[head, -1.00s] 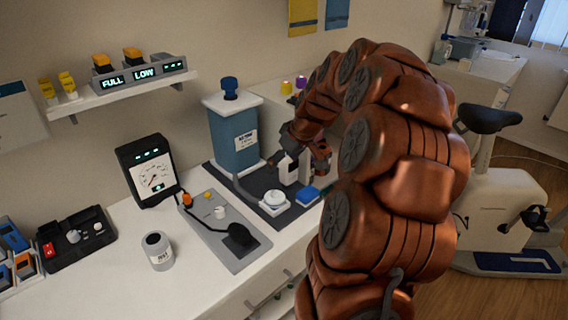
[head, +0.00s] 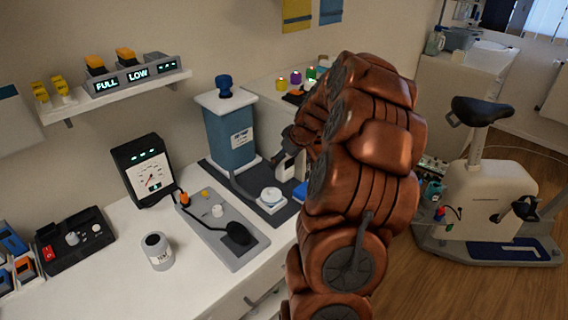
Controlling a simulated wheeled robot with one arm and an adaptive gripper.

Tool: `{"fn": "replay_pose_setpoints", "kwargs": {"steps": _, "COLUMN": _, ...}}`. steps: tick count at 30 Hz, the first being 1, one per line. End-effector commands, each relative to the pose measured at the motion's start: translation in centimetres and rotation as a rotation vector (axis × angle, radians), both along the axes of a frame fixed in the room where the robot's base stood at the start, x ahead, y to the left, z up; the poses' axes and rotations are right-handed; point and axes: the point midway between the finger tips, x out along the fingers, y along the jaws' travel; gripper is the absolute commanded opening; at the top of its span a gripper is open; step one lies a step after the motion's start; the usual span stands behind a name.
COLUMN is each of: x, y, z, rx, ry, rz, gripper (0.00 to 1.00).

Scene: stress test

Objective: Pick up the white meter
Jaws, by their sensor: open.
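A small upright white box-shaped thing (head: 287,166), which looks like the white meter, stands on the dark mat (head: 245,178) on the counter. A white round knob-like piece (head: 271,196) sits in front of it and to its left. My gripper (head: 292,149) is at the top of the white thing, with one dark finger visible above it. My arm hides the other finger and the right side of the white thing, so I cannot tell whether they touch. The jaws are open.
A blue tank (head: 231,138) stands just left of my gripper. A black dial gauge (head: 148,172), a grey panel with a cable (head: 215,225) and a grey jar (head: 157,251) are farther left. A blue block (head: 300,192) is partly behind my arm.

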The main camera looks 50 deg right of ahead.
Motion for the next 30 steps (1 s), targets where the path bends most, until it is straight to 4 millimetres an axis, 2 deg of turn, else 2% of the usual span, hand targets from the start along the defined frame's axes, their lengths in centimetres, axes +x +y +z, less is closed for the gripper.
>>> {"fn": "replay_pose_setpoints", "kwargs": {"steps": 6, "x": 1.0, "y": 0.1, "z": -1.7, "rx": 0.003, "ry": 0.002, "rz": 0.001, "gripper": 0.85}}
{"fn": "replay_pose_setpoints", "kwargs": {"steps": 13, "x": 1.1, "y": 0.0, "z": -1.8, "rx": 0.000, "ry": 0.000, "rz": 0.001, "gripper": 0.85}}
{"fn": "replay_pose_setpoints", "kwargs": {"steps": 30, "x": 1.1, "y": 0.0, "z": -1.8, "rx": -0.001, "ry": -0.001, "rz": 0.001, "gripper": 0.28}}
